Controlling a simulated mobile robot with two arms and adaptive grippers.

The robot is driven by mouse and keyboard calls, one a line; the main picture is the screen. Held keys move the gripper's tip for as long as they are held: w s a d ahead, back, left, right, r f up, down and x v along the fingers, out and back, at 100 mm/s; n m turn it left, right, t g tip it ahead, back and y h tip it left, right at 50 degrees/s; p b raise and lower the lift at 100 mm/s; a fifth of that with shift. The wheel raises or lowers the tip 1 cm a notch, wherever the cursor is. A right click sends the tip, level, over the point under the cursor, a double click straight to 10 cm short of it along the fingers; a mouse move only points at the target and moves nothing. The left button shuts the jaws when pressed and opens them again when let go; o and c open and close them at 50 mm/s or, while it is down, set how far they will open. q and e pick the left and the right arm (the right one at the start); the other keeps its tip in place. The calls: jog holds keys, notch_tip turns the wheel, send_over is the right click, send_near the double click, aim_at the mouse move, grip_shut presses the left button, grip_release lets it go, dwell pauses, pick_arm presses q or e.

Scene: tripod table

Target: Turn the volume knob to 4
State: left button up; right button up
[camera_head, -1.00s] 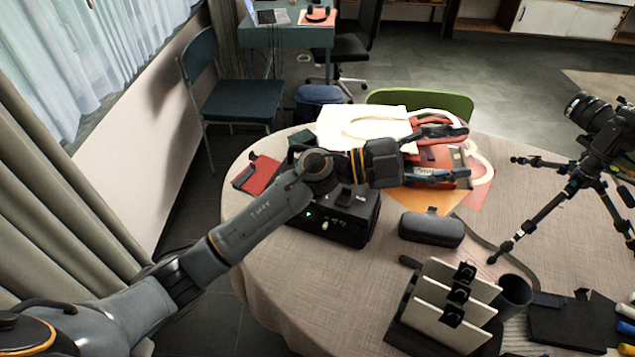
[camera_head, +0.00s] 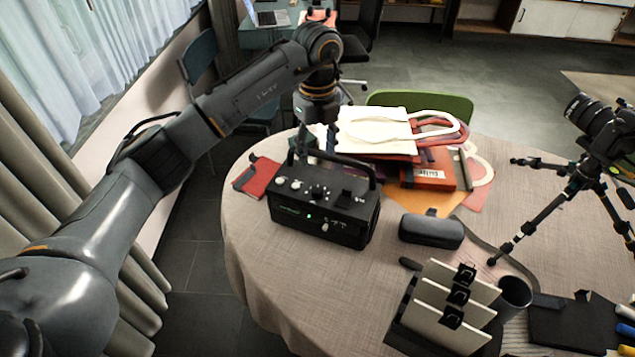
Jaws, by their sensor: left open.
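A black amplifier-like box (camera_head: 318,217) stands on the round table, with a carry handle on top. Several small knobs (camera_head: 297,184) sit along its upper panel, and its front has a green light and another knob (camera_head: 325,226). I cannot read the labels, so I cannot tell which is the volume knob or its setting. My left arm reaches over from the left, and its wrist points down behind the box. My left gripper (camera_head: 308,137) is open at the back of the box near the handle. Its fingertips are dark and partly hidden. My right gripper is out of view.
A red notebook (camera_head: 259,178) lies left of the box. Bags and books (camera_head: 428,177) are piled behind it to the right. A dark case (camera_head: 431,230), a file holder (camera_head: 446,318), a cup (camera_head: 512,295) and a camera tripod (camera_head: 570,200) stand right. The table's front left (camera_head: 255,260) is clear.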

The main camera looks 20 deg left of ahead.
aim_at(317, 189)
pick_arm(q)
notch_tip(317, 189, down, 11)
jog(key=shift+r+p, duration=0.1)
jog(key=shift+p, duration=0.85)
grip_shut()
